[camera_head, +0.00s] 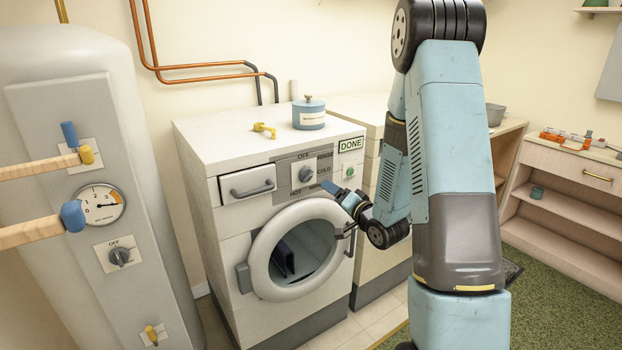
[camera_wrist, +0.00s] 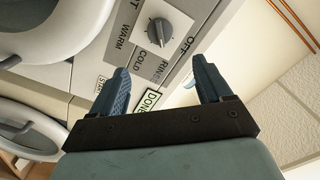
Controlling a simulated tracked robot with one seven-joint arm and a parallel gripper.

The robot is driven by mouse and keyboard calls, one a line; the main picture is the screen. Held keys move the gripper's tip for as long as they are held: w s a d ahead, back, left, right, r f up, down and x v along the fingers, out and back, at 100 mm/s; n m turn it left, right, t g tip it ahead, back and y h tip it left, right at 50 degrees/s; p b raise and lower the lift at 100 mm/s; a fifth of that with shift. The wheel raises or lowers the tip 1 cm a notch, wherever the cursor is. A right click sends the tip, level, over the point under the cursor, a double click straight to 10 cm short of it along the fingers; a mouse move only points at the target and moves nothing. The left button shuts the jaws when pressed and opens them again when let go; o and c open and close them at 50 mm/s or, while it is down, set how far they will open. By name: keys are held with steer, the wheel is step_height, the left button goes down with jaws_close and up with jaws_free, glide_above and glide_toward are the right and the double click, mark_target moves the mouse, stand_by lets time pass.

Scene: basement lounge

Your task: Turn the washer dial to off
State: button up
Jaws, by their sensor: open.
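The washer (camera_head: 235,235) is a white front-loader with a grey panel. Its round grey dial (camera_head: 306,174) has a raised grip and is ringed by OFF, RINSE, COLD, WARM and HOT labels. In the wrist view the dial (camera_wrist: 165,32) lies beyond my fingertips, apart from them; I cannot tell for sure which label it points at. My gripper (camera_head: 337,192) is just right of and below the dial in the head view. In the wrist view its two blue fingers (camera_wrist: 163,84) are apart with nothing between them.
A DONE sign (camera_head: 351,144) is on the washer's front. A blue canister (camera_head: 309,114) and a yellow item (camera_head: 264,130) stand on top. The round door (camera_head: 262,262) is below the dial. A grey tank (camera_head: 60,130) with another OFF-marked knob (camera_head: 119,256) stands left.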

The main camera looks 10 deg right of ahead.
mark_target(310, 177)
steer(key=x, duration=1.3)
steer(key=shift+w+a, duration=0.1)
steer(key=shift+w, duration=0.15)
steer(key=shift+c, duration=0.3)
steer(key=c, duration=0.9)
steer(key=n, duration=0.4)
steer(key=shift+n, duration=0.3)
steer(key=n, duration=0.5)
steer(key=shift+s+a, duration=0.1)
steer(key=shift+n, duration=0.3)
